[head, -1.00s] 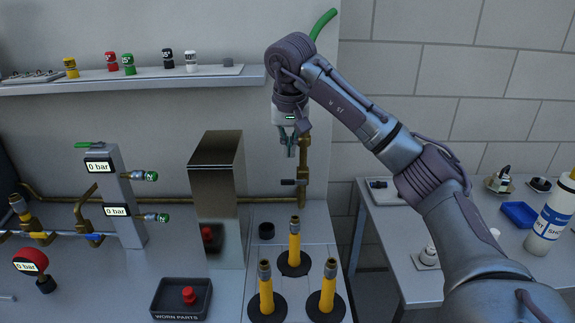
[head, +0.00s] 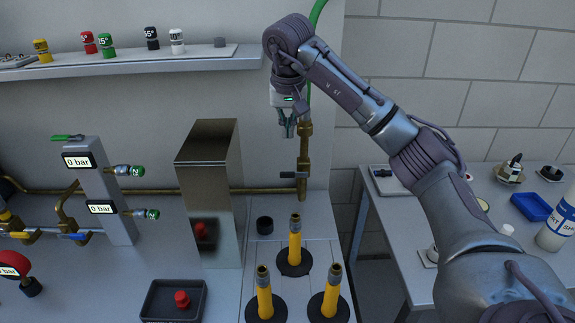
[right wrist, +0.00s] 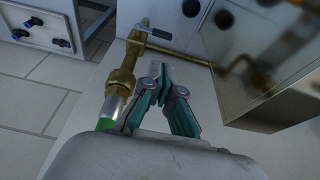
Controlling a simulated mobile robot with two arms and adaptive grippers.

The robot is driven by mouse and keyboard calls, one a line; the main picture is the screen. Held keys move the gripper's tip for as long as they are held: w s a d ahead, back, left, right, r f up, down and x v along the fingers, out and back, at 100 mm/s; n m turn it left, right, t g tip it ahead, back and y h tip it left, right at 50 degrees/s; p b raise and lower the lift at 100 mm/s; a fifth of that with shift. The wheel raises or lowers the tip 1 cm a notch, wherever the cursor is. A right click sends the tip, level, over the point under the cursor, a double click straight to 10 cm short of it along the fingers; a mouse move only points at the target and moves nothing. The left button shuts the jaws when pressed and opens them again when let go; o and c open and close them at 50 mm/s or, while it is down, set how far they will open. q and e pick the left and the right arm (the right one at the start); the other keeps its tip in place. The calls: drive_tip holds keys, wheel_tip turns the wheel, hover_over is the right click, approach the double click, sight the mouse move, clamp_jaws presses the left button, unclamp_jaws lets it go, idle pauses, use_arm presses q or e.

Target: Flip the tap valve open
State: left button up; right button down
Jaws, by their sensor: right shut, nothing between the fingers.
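The brass tap pipe (head: 304,150) stands upright at the back of the bench, and its grey lever (head: 293,174) sticks out level to the left near its lower end. In the right wrist view the brass pipe (right wrist: 129,62) runs along the left side of the fingers, with the lever (right wrist: 158,34) beyond the tips. My right gripper (head: 288,133) points down above the lever, left of the pipe; it also shows in the right wrist view (right wrist: 164,72). Its fingers are shut and empty, and appear clear of the lever. My left gripper is out of view.
A tall steel box (head: 207,200) stands left of the tap. Yellow-handled tubes (head: 295,247) stand in front on black bases. A dark tray (head: 205,303) holds a red part. The shelf (head: 130,65) carries coloured caps. A green hose (head: 318,12) rises behind my right arm.

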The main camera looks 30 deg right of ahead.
drive_tip(key=p, duration=0.3)
approach(294, 175)
drive_tip(key=w+f, duration=0.3)
drive_tip(key=f, duration=0.2)
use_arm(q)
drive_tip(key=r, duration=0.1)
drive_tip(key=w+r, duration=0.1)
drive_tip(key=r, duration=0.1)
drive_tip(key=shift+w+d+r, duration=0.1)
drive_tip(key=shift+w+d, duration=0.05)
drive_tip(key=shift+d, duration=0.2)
use_arm(e)
drive_tip(key=shift+a+f, duration=0.1)
drive_tip(key=shift+f, duration=0.55)
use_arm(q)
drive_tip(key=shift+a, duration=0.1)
